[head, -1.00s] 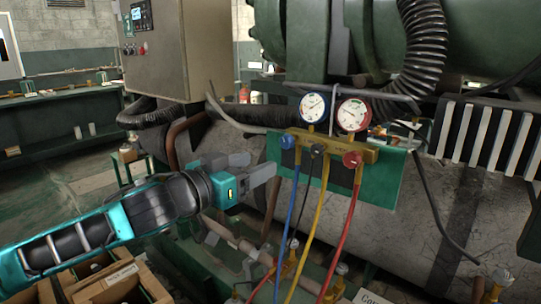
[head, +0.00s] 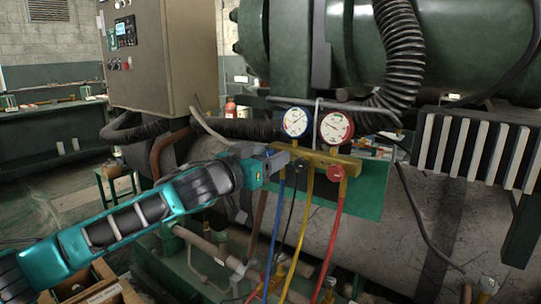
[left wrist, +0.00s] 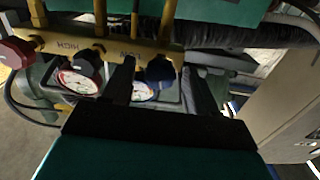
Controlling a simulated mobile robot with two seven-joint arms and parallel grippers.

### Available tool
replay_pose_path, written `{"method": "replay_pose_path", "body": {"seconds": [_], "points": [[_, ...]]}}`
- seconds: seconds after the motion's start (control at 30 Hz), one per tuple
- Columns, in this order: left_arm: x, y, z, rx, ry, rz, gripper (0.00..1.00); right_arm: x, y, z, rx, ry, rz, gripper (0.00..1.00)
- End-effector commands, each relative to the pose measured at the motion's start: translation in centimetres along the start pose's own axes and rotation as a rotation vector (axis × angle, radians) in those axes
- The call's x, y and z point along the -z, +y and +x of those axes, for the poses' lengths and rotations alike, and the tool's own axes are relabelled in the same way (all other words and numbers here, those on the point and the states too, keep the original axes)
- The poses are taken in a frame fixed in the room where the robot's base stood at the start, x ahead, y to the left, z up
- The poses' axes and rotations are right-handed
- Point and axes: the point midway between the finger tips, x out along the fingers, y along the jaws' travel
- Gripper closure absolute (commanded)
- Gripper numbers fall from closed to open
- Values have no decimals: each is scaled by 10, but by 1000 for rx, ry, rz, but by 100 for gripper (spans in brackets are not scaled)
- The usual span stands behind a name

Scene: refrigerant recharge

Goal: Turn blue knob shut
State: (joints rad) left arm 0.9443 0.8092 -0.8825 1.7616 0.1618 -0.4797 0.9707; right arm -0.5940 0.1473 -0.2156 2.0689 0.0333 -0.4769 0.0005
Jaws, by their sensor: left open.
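The blue knob (left wrist: 160,70) is on the low side of the brass manifold (left wrist: 110,48). In the left wrist view it shows between the two dark fingers of my left gripper (left wrist: 157,66), with the jaws apart. In the head view my left gripper (head: 279,157) is at the left end of the manifold (head: 330,159) and covers the blue knob. I cannot tell if a finger touches it. A red knob (head: 335,173) and a black knob (head: 302,165) sit farther right on the manifold. My right gripper is out of view.
A blue-rimmed gauge (head: 296,122) and a red-rimmed gauge (head: 336,127) stand above the manifold. Blue, black, yellow and red hoses (head: 332,240) hang below it. A green panel (head: 372,190) is behind. A grey cabinet (head: 165,60) stands at left.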

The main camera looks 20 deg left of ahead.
Motion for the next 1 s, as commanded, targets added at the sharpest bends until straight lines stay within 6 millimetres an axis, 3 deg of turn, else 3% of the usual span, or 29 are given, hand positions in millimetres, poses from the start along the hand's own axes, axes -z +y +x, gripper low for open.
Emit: {"method": "replay_pose_path", "body": {"seconds": [0.47,1.0], "points": [[0,0,11,-1,0,0,42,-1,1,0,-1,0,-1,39],[0,0,11,-1,0,0,94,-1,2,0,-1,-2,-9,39]]}}
